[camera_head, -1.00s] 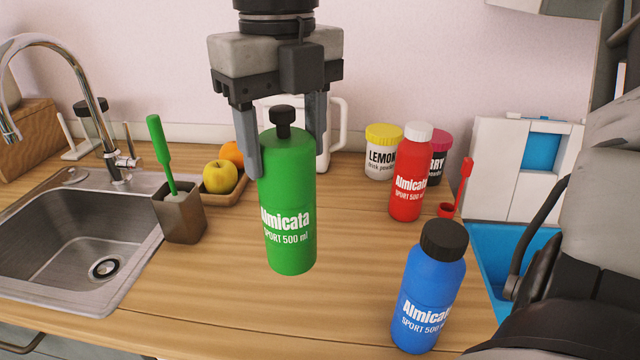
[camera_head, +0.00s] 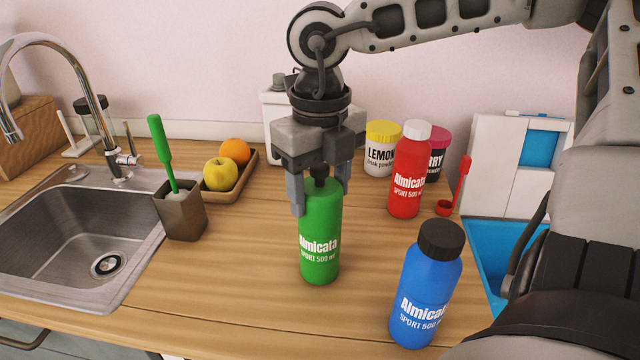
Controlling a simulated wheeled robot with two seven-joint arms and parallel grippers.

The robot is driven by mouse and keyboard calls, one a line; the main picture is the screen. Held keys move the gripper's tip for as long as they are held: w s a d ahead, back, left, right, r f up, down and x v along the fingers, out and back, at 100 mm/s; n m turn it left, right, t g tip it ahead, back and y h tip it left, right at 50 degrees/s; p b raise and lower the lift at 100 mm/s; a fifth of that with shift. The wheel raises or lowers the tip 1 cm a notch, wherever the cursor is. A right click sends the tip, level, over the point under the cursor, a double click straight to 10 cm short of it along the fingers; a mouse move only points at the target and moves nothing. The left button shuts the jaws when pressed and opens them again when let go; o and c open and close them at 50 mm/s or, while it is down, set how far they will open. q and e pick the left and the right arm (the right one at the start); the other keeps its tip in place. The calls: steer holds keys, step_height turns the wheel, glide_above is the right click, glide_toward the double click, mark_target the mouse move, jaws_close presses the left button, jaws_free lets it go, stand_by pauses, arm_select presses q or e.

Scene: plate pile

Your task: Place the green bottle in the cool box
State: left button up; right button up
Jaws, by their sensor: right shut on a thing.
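The green bottle (camera_head: 320,240) is upright in the middle of the camera_head view, with white lettering and a dark cap. My right gripper (camera_head: 321,190) is shut on its upper part from above, one finger on each side. I cannot tell for sure whether its base touches the counter. The cool box (camera_head: 484,244) is at the right, with a blue inside and a white and blue lid (camera_head: 517,165) standing up behind it. My arm hides much of the box. My left gripper is not in view.
A blue bottle (camera_head: 427,285) stands between the green bottle and the cool box. A red bottle (camera_head: 408,170), a lemon jar (camera_head: 380,148) and a red scoop (camera_head: 457,190) are behind it. The sink (camera_head: 75,235), a brush holder (camera_head: 181,212) and a fruit tray (camera_head: 244,178) are left.

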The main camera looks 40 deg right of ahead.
steer(key=shift+f, duration=0.15)
steer(key=o, duration=1.7)
